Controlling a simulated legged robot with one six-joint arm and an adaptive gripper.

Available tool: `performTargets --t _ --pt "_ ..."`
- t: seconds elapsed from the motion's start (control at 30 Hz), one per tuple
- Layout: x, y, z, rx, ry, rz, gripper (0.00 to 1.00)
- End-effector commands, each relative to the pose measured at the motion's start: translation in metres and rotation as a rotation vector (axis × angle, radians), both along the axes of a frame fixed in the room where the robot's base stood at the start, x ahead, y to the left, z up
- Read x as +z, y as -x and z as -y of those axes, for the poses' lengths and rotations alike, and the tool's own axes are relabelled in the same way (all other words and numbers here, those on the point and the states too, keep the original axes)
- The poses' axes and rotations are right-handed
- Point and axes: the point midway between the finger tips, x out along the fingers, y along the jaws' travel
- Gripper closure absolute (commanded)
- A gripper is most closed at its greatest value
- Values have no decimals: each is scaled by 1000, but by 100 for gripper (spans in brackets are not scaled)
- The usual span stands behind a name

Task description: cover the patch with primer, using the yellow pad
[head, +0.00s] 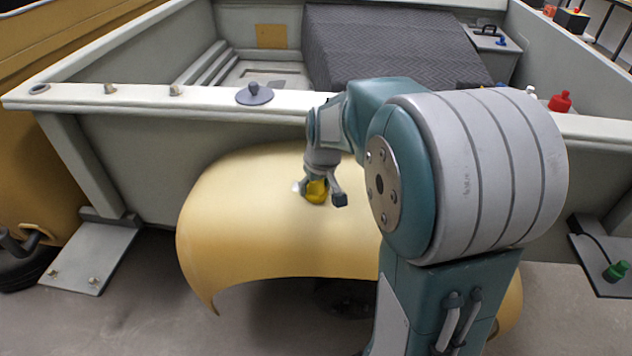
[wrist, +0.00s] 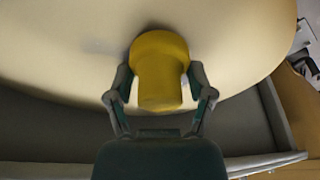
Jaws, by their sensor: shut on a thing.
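The yellow pad (head: 317,191) is in my gripper (head: 322,194), low over the top of a curved, pale yellow shell panel (head: 235,210). In the wrist view my gripper (wrist: 162,92) is shut on the yellow pad (wrist: 160,65), one finger on each side. The pad's far end is at or just above the panel (wrist: 60,45); I cannot tell whether it touches. A small whitish mark (head: 297,187) shows just left of the pad, and a faint greyish smear (wrist: 98,46) shows left of it in the wrist view. The patch's outline is not clear.
A grey-white tub body with a rim (head: 130,100) stands behind the panel. A grey knobbed disc (head: 254,94) and a red bottle (head: 560,101) are on or near the rim. A low plate with a green knob (head: 616,271) is at right. Floor is clear at front left.

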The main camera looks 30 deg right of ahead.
Motion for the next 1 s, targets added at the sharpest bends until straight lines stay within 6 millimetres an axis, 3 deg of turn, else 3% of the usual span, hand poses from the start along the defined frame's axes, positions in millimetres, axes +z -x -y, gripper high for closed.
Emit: performTargets --t 0.37,1.0 --pt "0 -13 -20 2 -1 -3 69" --pt "-1 -42 0 0 -1 -3 69"
